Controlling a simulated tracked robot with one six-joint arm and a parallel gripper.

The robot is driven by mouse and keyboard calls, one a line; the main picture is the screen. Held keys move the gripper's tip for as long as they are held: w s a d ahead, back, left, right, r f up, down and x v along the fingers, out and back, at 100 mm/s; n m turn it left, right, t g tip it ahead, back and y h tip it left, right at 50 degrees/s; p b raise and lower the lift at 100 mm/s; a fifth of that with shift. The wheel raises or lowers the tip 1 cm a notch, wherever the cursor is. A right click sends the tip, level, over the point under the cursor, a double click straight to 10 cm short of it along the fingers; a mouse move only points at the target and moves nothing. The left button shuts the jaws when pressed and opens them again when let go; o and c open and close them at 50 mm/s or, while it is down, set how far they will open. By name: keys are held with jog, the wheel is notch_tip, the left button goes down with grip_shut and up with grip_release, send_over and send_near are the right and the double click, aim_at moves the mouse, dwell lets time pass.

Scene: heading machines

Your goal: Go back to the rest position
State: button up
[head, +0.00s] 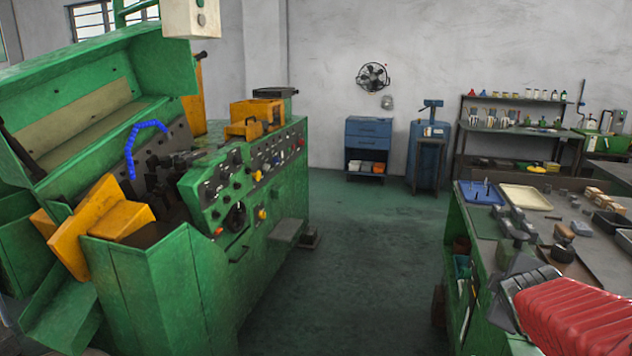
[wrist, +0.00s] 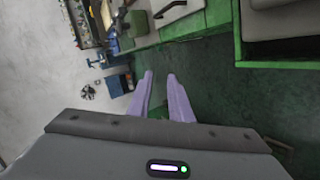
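My gripper (wrist: 160,76) shows in the wrist view as two pale purple fingers. They are apart, with a gap between them. Nothing is held in the gap; green floor (wrist: 194,72) shows behind the fingers. The fingers touch nothing that I can see. In the head view I cannot clearly make out the gripper's fingers.
A large green machine (head: 268,210) fills the left. A green workbench (head: 456,240) with trays and tools stands close on the right. Open green floor (head: 365,240) lies between them. A blue cabinet (head: 368,131), a blue stand (head: 428,160) and a wall fan (head: 372,77) are at the back.

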jog(key=s+a+f+m+g+y, duration=0.2)
jog(key=s+a+m, duration=0.3)
jog(key=s+a, duration=0.6)
jog(key=s+a+f+m+g+y, duration=0.2)
jog(key=s+a+m+y, duration=0.1)
jog(key=s+a, duration=0.8)
jog(key=shift+a+f+m+g, duration=0.3)
jog(key=shift+a+m, duration=0.2)
jog(key=shift+m, duration=0.4)
